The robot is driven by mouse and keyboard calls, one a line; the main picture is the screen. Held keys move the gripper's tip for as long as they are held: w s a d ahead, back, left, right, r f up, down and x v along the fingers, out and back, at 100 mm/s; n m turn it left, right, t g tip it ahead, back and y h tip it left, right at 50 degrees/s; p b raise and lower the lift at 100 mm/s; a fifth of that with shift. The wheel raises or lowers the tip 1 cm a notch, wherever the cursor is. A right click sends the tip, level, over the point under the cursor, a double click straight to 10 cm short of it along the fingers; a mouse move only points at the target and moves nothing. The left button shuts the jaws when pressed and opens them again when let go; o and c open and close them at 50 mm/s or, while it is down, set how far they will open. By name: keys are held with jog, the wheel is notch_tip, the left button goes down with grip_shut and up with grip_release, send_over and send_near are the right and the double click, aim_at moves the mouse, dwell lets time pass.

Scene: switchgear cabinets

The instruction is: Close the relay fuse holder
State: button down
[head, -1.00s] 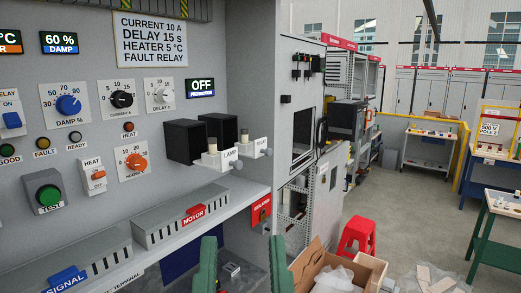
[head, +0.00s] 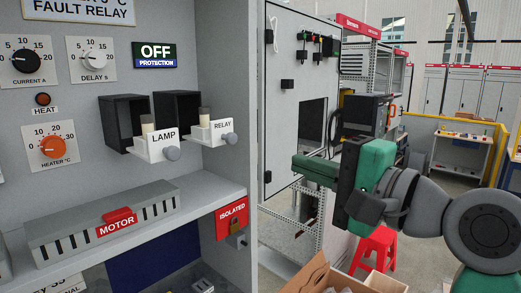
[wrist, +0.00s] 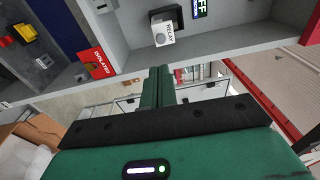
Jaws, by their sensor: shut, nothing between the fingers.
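The relay fuse holder (head: 212,133) is a white drawer labelled RELAY with a grey round knob, pulled out of its black housing on the cabinet's grey panel. A pale fuse stands upright in it. In the wrist view the relay holder (wrist: 163,34) shows beyond my fingers. The lamp fuse holder (head: 155,147) beside it on the left is also pulled out. My gripper (head: 299,168), with green fingers, is to the right of the relay holder, outside the cabinet's side wall, and apart from it. In the wrist view the fingers (wrist: 160,71) are together and empty.
The cabinet's right side wall (head: 225,80) stands between panel and gripper. A red ISOLATED plate (head: 231,219) hangs at the wall. A red stool (head: 374,250) and cardboard box (head: 325,278) stand right.

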aim_at(233, 141)
jog(key=p+x, duration=0.4)
jog(key=x, duration=0.9)
jog(key=shift+a+r, duration=0.2)
jog(key=shift+w+a+f, duration=0.1)
jog(key=shift+w+a, duration=0.1)
jog(key=shift+w, duration=0.05)
